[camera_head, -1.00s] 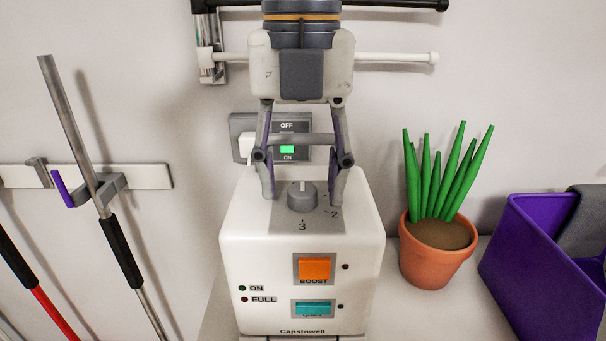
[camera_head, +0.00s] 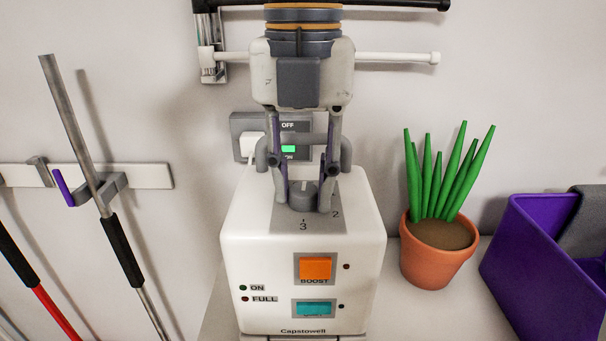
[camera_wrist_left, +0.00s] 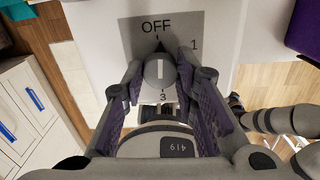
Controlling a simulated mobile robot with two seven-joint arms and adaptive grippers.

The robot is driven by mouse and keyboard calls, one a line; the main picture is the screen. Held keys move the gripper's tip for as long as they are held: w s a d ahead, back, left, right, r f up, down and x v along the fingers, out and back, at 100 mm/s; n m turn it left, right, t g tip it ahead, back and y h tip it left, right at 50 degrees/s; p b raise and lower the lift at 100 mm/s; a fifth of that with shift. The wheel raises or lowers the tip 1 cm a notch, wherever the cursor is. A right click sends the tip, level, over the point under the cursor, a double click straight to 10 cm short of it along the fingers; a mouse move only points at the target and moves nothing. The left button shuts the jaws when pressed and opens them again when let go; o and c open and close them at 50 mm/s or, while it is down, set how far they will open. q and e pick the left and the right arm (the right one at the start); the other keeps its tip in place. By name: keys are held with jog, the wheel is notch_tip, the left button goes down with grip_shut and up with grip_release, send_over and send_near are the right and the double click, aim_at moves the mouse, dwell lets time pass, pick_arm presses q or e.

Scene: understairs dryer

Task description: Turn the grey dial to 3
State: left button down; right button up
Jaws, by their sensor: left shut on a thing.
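The grey dial (camera_head: 303,196) stands on the sloping top of the white dryer unit (camera_head: 250,215). My left gripper (camera_head: 305,203) reaches down from above and is shut on the dial, one finger on each side. In the left wrist view the dial (camera_wrist_left: 160,72) sits between the two purple-padded fingers (camera_wrist_left: 159,85). Its white line and black pointer face the OFF mark. The 1 is to the right of OFF and the 3 is at the near side of the dial. In the head view the 3 and 2 show, while my gripper hides the back of the dial plate. My right gripper is not in view.
An orange BOOST button (camera_head: 315,268) and a teal button (camera_head: 314,308) are on the front. A wall switch (camera_head: 290,135) is behind my gripper. A potted plant (camera_head: 436,250) and a purple bin (camera_head: 540,260) stand to the right; poles (camera_head: 85,150) hang on the left.

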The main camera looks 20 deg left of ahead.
pick_arm(q)
jog(key=m, duration=0.8)
jog(key=shift+m, duration=0.4)
jog(key=m, duration=1.3)
jog(key=shift+m, duration=0.3)
jog(key=m, duration=0.8)
jog(key=shift+m, duration=2.2)
